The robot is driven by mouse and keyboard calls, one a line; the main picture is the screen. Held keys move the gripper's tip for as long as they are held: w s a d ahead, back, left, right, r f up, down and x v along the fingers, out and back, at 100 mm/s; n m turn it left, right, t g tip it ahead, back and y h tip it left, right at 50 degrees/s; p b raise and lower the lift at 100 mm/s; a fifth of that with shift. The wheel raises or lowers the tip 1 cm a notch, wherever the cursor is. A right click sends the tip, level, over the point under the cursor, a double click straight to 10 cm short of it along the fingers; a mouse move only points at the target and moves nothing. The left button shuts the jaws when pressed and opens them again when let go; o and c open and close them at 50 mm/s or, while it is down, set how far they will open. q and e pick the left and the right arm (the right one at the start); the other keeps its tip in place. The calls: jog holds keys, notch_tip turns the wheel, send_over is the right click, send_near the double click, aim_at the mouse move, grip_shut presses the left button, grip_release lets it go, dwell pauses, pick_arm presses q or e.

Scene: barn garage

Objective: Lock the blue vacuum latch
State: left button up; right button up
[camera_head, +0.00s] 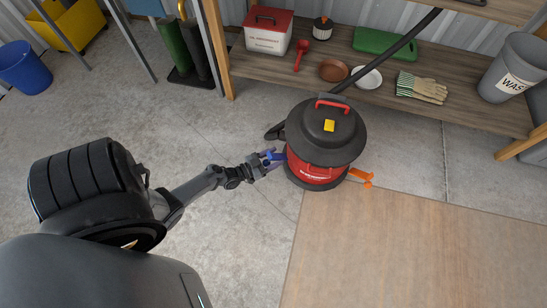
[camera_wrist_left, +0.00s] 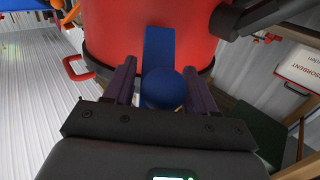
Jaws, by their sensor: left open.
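The red and black shop vacuum (camera_head: 326,135) stands on the concrete floor beside a wooden board. Its blue latch (camera_head: 274,155) is on the left side of the red body. In the left wrist view the blue latch (camera_wrist_left: 159,48) shows as a flat blue plate against the red wall, with a round blue knob (camera_wrist_left: 163,86) toward me. My left gripper (camera_head: 264,163) is at the latch; in the left wrist view its open fingers (camera_wrist_left: 162,84) stand on either side of the knob. I cannot tell whether they touch it. My right gripper is not in view.
An orange latch (camera_head: 361,177) sticks out on the vacuum's right side.

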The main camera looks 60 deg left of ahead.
pick_arm(q)
jog(key=shift+w+d, duration=0.1)
jog(key=shift+w, duration=0.05)
grip_shut()
